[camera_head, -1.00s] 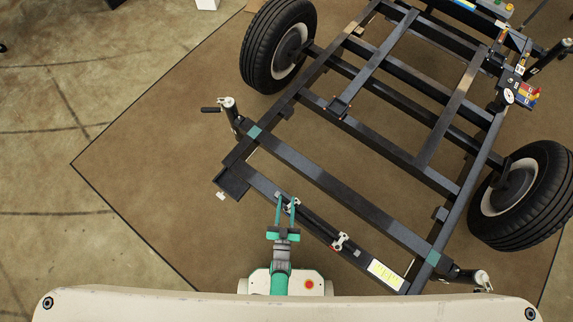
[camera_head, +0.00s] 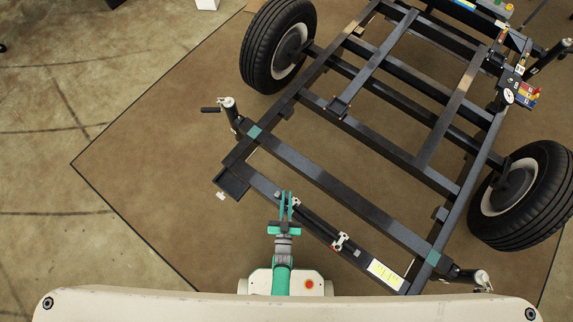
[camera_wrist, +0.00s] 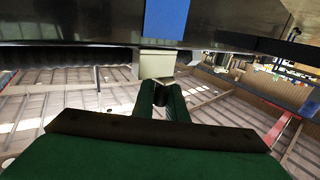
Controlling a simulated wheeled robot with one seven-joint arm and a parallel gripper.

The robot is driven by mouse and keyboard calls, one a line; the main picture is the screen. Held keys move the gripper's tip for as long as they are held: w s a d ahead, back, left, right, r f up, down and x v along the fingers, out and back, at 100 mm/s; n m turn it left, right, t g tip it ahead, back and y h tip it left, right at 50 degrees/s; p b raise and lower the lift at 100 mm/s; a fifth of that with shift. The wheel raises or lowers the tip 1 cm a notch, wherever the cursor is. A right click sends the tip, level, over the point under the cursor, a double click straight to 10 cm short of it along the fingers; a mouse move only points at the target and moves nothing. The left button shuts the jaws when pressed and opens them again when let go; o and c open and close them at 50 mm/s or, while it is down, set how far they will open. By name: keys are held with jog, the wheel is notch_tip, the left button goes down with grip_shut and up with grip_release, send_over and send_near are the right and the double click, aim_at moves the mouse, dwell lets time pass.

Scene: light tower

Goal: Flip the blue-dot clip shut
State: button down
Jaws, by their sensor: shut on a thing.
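My gripper (camera_head: 287,198) is at the front beam of the dark trailer frame, with its green fingers together. In the wrist view, the fingertips (camera_wrist: 162,97) are closed on the lower part of a pale metal piece, which I take to be the blue-dot clip (camera_wrist: 156,64). A blue patch (camera_wrist: 166,20) shows on the dark surface directly above it. In the head view the fingers hide most of this clip, and whether it is open or shut cannot be told.
A second clip with a red mark (camera_head: 340,241) sits farther right on the front beam (camera_head: 318,229). A yellow-green label (camera_head: 384,274) is near the beam's right end. A jack post with a handle (camera_head: 230,112) stands at the left. Brown mat lies left of the frame.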

jog(key=shift+s+n+y, duration=0.1)
jog(key=shift+n+y, duration=0.2)
jog(key=shift+y, duration=0.2)
jog(key=shift+s+n+y, duration=0.15)
jog(key=shift+n+y, duration=0.3)
jog(key=shift+y, duration=0.25)
jog(key=shift+s+n+y, duration=0.15)
jog(key=shift+n+y, duration=0.3)
jog(key=shift+y, duration=0.25)
jog(key=c, duration=1.8)
grip_release()
jog(key=shift+o, duration=0.2)
jog(key=shift+s, duration=0.1)
jog(key=s+d, duration=0.2)
jog(key=s, duration=0.8)
jog(key=shift+s, duration=0.3)
